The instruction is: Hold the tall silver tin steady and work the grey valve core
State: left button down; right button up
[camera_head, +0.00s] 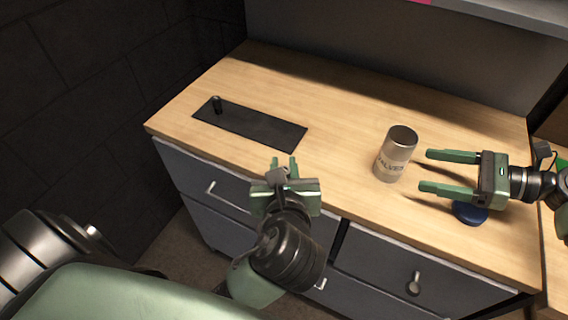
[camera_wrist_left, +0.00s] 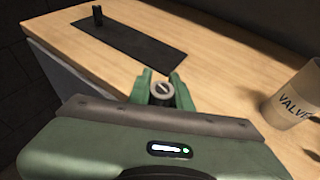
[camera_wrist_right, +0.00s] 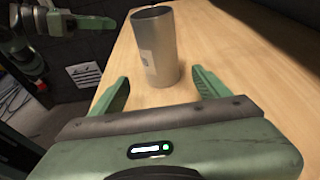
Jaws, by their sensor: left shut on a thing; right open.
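The tall silver tin (camera_head: 397,155) stands upright on the wooden worktop, open at the top, with a label starting "VALVE"; it also shows in the left wrist view (camera_wrist_left: 292,98) and right wrist view (camera_wrist_right: 156,50). My right gripper (camera_head: 424,170) is open to the right of the tin, its fingers pointing at it with a gap between. My left gripper (camera_head: 284,164) is shut on the small grey valve core (camera_wrist_left: 162,90), a round piece with a slot in its top, at the worktop's front edge. The tin's inside is mostly hidden.
A dark mat (camera_head: 262,128) lies at the worktop's left, with a small black upright post (camera_head: 216,104) on it. A round blue lid (camera_head: 470,213) lies below my right gripper. Drawers are under the front edge. The worktop between mat and tin is clear.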

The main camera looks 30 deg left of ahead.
aim_at(396, 164)
pick_arm(q)
notch_tip(396, 164, down, 2)
jog(key=shift+w+a+f+b, duration=0.1)
jog(key=shift+f+b, duration=0.15)
jog(key=shift+b, duration=0.7)
pick_arm(e)
jog(key=x, duration=0.4)
jog(key=shift+a+f, duration=0.15)
jog(key=shift+f, duration=0.1)
pick_arm(q)
notch_tip(396, 164, up, 2)
jog(key=shift+r+p, duration=0.15)
jog(key=shift+p, duration=0.95)
pick_arm(e)
jog(key=x, duration=0.2)
jog(key=shift+a+r, duration=0.2)
jog(key=shift+a, duration=0.25)
jog(key=shift+w+a+f, duration=0.1)
jog(key=shift+a+f, duration=0.2)
jog(key=shift+a, duration=0.25)
pick_arm(q)
jog(key=shift+r, duration=0.15)
